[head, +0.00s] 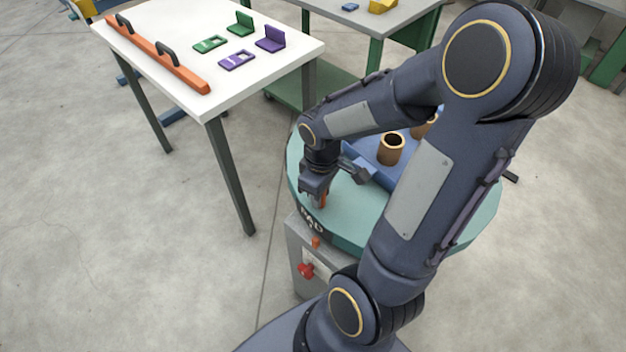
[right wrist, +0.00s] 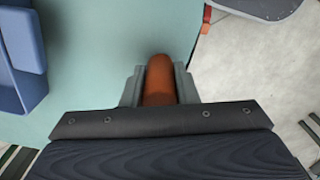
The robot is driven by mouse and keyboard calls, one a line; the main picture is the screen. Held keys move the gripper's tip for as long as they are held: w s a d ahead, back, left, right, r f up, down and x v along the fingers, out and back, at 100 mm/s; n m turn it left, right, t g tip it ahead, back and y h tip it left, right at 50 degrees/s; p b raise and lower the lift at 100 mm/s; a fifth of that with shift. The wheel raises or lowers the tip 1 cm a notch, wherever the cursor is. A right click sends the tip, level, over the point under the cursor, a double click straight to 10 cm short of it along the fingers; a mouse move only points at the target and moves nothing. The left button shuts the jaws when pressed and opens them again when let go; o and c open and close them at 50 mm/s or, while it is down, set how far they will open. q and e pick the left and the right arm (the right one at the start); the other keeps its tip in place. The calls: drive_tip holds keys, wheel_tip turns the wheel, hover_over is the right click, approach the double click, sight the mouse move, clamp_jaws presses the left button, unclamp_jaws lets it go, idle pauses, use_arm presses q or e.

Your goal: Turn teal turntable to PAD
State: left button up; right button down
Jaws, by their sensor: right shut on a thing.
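The teal turntable (head: 343,214) is a round disc on a grey base, partly hidden behind my right arm. A black label reading PAD (head: 311,220) is on its rim at the front left, above an orange pointer (head: 315,242) on the base. My right gripper (head: 320,200) is at the turntable's left edge, shut on an orange upright handle (right wrist: 159,80). In the right wrist view the handle stands between the two grey fingers, over the teal surface (right wrist: 100,45). My left gripper is not in view.
A blue fixture (head: 362,160) with brown cylinders (head: 391,149) sits on the turntable. A red knob (head: 306,270) is on the base. A white table (head: 150,40) at the upper left holds an orange bar (head: 150,55) and green and purple parts. The floor at left is clear.

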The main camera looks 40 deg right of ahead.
drive_tip(key=shift+s+n, duration=0.6)
drive_tip(key=shift+s, duration=0.85)
drive_tip(key=c, duration=1.1)
unclamp_jaws()
wheel_tip(320, 180, up, 8)
drive_tip(key=p, duration=0.2)
drive_tip(key=shift+f+p, duration=0.1)
drive_tip(key=shift+p, duration=0.25)
